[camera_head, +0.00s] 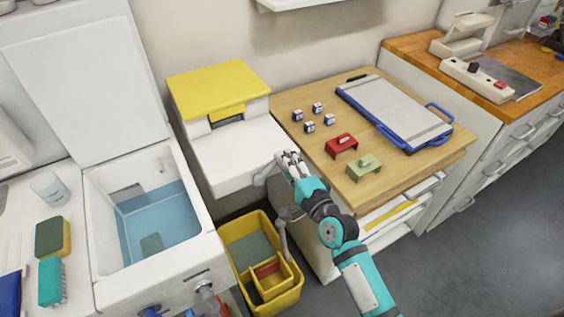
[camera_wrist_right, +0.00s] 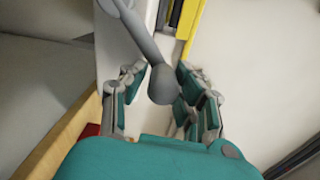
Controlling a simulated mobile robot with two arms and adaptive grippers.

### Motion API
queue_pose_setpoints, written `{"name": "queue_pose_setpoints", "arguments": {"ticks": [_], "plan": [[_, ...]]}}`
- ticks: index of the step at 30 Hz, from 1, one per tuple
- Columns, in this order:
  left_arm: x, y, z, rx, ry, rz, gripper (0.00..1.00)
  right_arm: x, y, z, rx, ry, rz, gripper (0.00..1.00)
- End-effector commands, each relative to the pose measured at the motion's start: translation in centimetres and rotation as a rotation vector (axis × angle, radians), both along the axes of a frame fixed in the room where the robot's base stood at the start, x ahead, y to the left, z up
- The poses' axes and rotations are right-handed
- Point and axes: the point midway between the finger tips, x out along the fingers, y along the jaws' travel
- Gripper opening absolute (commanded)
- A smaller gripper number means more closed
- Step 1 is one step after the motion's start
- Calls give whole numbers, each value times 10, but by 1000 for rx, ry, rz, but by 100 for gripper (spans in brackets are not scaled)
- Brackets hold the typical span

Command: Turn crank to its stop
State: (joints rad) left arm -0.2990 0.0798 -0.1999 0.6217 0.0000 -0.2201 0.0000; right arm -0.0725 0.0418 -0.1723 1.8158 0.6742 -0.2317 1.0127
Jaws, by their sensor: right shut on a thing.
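The crank (camera_head: 263,177) is a grey arm at the right side of a white unit with a yellow lid (camera_head: 217,90). In the right wrist view its round grey knob (camera_wrist_right: 163,84) sits between my fingers, with the arm running up and left from it. My right gripper (camera_head: 290,158) is shut on the crank's knob, which my fingers hide in the head view. The crank's stop cannot be made out. My left gripper is not in view.
A wooden table (camera_head: 400,185) right of the unit holds a clipboard (camera_head: 392,108), a red block (camera_head: 341,146), a green block (camera_head: 364,167) and several small cubes. A yellow bin (camera_head: 246,229) stands below, near a grey bar (camera_head: 283,240). A sink (camera_head: 105,190) lies left.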

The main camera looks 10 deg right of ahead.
Motion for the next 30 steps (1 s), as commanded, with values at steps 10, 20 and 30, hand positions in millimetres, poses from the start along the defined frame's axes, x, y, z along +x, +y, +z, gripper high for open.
{"name": "queue_pose_setpoints", "arguments": {"ticks": [10,20,30], "plan": [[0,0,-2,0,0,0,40,4,-4,0,121,23,0,0],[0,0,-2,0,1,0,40,4,-5,1,139,25,0,0],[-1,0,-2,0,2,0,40,4,-5,-1,135,26,0,50]]}}
